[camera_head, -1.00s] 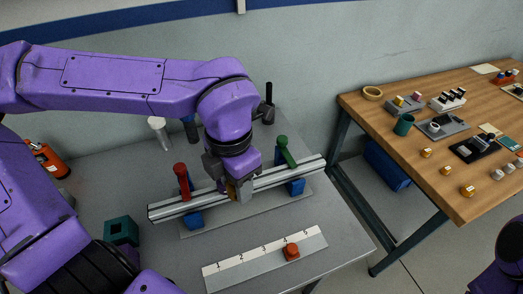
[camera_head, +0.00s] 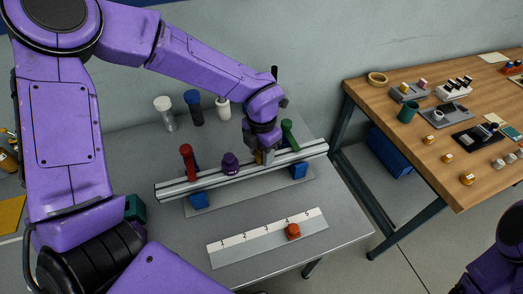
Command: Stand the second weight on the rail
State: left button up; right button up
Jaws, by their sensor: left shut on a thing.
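The long metal rail (camera_head: 205,181) lies across blue supports on the grey table, between a red post (camera_head: 187,162) and a green post (camera_head: 290,136). A purple weight (camera_head: 231,164) stands upright on the rail, right of the red post. My left gripper (camera_head: 265,157) is at the rail between the purple weight and the green post. It is shut on a small brownish-gold piece (camera_head: 266,157), mostly hidden by the fingers. I cannot tell whether that piece touches the rail. An orange-red weight (camera_head: 293,231) sits on the numbered strip in front. My right gripper is out of view.
The numbered strip (camera_head: 230,252) lies near the table's front edge. Behind the rail stand a grey-white post (camera_head: 165,112), a blue-topped post (camera_head: 194,106) and a white post (camera_head: 223,106). A wooden table (camera_head: 450,185) with small parts is at the right.

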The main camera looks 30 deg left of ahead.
pick_arm(q)
jog(key=shift+w+f, duration=0.15)
jog(key=shift+f, duration=0.1)
jog(key=o, duration=1.3)
notch_tip(320, 180, up, 12)
jog(key=shift+r, duration=0.25)
